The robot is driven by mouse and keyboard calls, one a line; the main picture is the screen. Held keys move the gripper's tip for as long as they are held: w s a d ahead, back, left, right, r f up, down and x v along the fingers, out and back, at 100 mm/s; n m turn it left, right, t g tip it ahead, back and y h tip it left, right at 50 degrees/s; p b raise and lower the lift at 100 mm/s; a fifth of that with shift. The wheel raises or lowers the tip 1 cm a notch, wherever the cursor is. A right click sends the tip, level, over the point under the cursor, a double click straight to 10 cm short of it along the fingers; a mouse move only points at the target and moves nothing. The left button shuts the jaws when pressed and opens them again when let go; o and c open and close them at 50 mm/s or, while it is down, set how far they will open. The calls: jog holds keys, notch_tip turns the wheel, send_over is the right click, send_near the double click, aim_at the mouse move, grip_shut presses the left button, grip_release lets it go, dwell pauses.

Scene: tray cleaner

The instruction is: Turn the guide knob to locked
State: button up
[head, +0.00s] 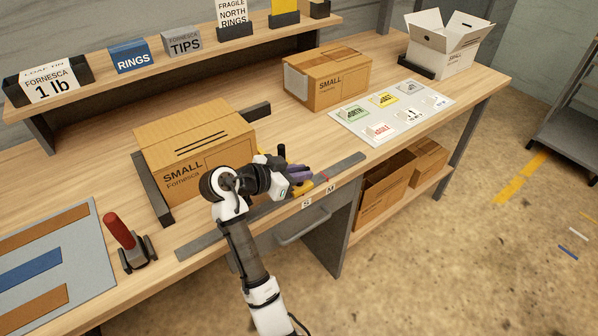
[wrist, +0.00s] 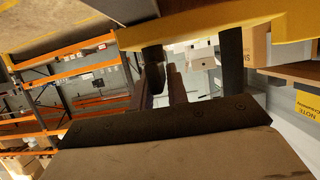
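My gripper (head: 292,180) is at the front edge of the bench, over the grey rail (head: 345,168) near the S and M labels. Small yellow, purple and black parts show around its fingers, and I cannot tell clearly which is the guide knob or how it is turned. In the wrist view two dark fingers (wrist: 192,68) stand apart, with a yellow piece (wrist: 215,28) across the top. Dark reddish-purple bars (wrist: 177,84) show between the fingers, with a gap beside the right finger. A small red pointer (head: 326,178) lies by the M label.
A closed SMALL box (head: 205,135) stands just behind my gripper, against a dark fence (head: 152,188). Another box (head: 328,84) and a label sheet (head: 355,122) lie farther right. A red-handled tool (head: 120,231) stands at left. A drawer handle (head: 302,228) is below.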

jog(key=o, duration=0.3)
jog(key=b+v, duration=0.2)
jog(key=v, duration=0.9)
jog(key=shift+s+a+r, duration=0.1)
jog(key=shift+s+a, duration=0.05)
jog(key=shift+a, duration=0.05)
jog(key=shift+v, duration=1.1)
jog(key=shift+r, duration=0.1)
